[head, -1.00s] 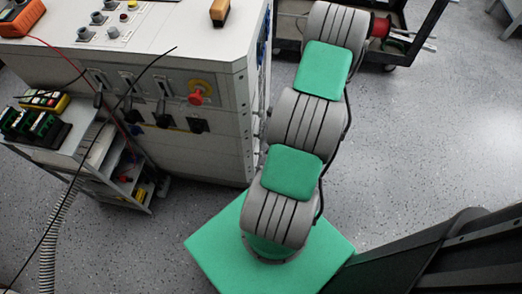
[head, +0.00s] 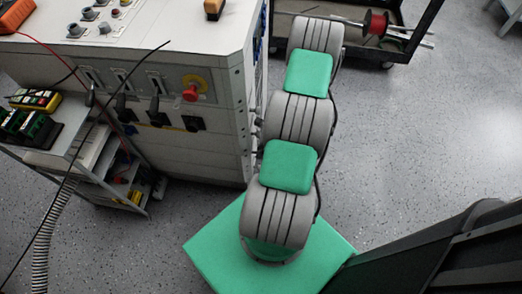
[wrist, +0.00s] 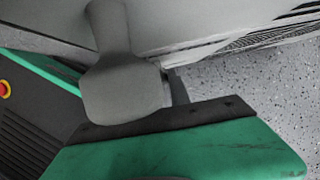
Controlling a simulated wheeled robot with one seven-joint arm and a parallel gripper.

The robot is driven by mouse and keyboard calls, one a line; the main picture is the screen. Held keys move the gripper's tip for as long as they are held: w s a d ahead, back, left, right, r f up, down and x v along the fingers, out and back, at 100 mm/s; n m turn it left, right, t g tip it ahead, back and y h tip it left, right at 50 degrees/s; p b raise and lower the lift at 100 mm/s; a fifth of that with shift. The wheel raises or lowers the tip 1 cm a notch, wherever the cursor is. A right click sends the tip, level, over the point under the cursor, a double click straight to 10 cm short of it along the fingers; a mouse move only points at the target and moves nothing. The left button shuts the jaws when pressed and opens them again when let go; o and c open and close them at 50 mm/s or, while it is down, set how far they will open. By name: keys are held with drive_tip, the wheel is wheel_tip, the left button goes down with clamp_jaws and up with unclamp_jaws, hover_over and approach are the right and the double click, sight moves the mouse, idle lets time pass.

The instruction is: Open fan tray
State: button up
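I cannot pick out the fan tray with certainty in either view. The grey-white cabinet (head: 215,130) stands left of my arm in the head view. Its right side face, partly hidden behind my arm, carries small dark and blue parts. In the wrist view a pale cabinet-like surface (wrist: 210,15) fills the top, with dark slotted grilles at its right. A grey rounded shape hangs at the wrist view's middle; I cannot tell whether it is part of my gripper. In the head view my gripper is hidden beyond the arm's far end. Nothing is visibly held.
A red emergency knob (head: 190,93) and black switches line the cabinet front. A side shelf (head: 75,130) with instruments and a ribbed hose (head: 42,250) stand at left. A dark cart (head: 400,45) with a red reel (head: 376,24) is behind. The floor (head: 440,130) at right is clear.

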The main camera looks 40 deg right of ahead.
clamp_jaws()
idle(0.9)
